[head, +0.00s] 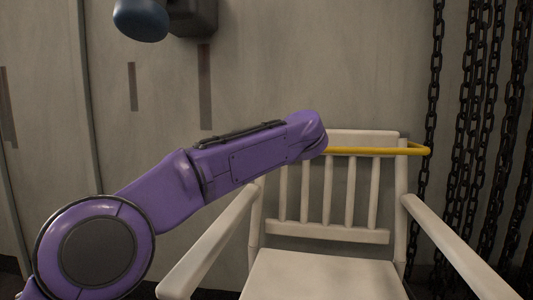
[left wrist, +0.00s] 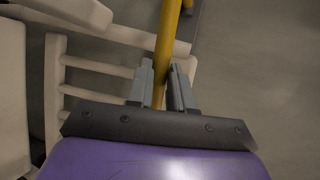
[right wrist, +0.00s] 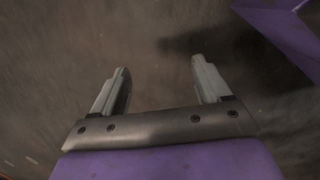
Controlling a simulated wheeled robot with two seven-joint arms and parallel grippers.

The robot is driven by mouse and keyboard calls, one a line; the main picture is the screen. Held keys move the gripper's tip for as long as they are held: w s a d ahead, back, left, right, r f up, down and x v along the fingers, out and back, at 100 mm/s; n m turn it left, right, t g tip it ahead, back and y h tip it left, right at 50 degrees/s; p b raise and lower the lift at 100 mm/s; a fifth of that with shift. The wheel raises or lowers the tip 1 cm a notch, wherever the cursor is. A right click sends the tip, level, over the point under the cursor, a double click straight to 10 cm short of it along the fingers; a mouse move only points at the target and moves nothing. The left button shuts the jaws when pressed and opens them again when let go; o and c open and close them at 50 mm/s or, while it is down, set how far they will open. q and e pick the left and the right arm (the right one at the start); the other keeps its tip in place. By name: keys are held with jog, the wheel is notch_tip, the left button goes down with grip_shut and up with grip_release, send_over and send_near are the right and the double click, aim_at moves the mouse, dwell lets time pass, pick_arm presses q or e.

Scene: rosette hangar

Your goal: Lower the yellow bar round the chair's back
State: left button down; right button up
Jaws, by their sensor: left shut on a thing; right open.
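The yellow bar (head: 368,152) runs level across the upper part of the chair's back, and its right end bends backward past the right post. The pale chair (head: 320,270) faces me, with a slatted back (head: 330,232) and two armrests. My left arm reaches in from the left and hides the bar's left part in the head view. In the left wrist view my left gripper (left wrist: 162,82) is shut on the yellow bar (left wrist: 170,35), close to the chair's slats (left wrist: 95,65). My right gripper (right wrist: 162,80) is open and empty over bare floor; it is outside the head view.
Dark chains (head: 480,110) hang to the right of the chair. A grey wall (head: 270,60) stands behind it. A blue rounded thing (head: 141,18) on a dark mount sticks out at the top left. The floor (right wrist: 160,35) below my right gripper is clear.

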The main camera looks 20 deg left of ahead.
pick_arm(q)
jog(key=shift+d+f, duration=0.15)
jog(key=shift+f, duration=0.4)
pick_arm(e)
jog(key=shift+w+d+f+t, duration=0.45)
jog(key=shift+w+f, duration=0.15)
jog(key=shift+w, duration=0.1)
pick_arm(q)
jog(key=shift+f, duration=0.1)
jog(key=c, duration=1)
grip_release()
jog(key=shift+r, duration=0.2)
jog(key=p+v, duration=0.1)
jog(key=v, duration=0.9)
jog(key=shift+s+d+r, duration=0.1)
jog(key=shift+s, duration=0.05)
pick_arm(e)
jog(key=shift+s+a+r+g, duration=0.75)
jog(key=shift+s+a+r, duration=0.1)
jog(key=shift+s+r, duration=0.25)
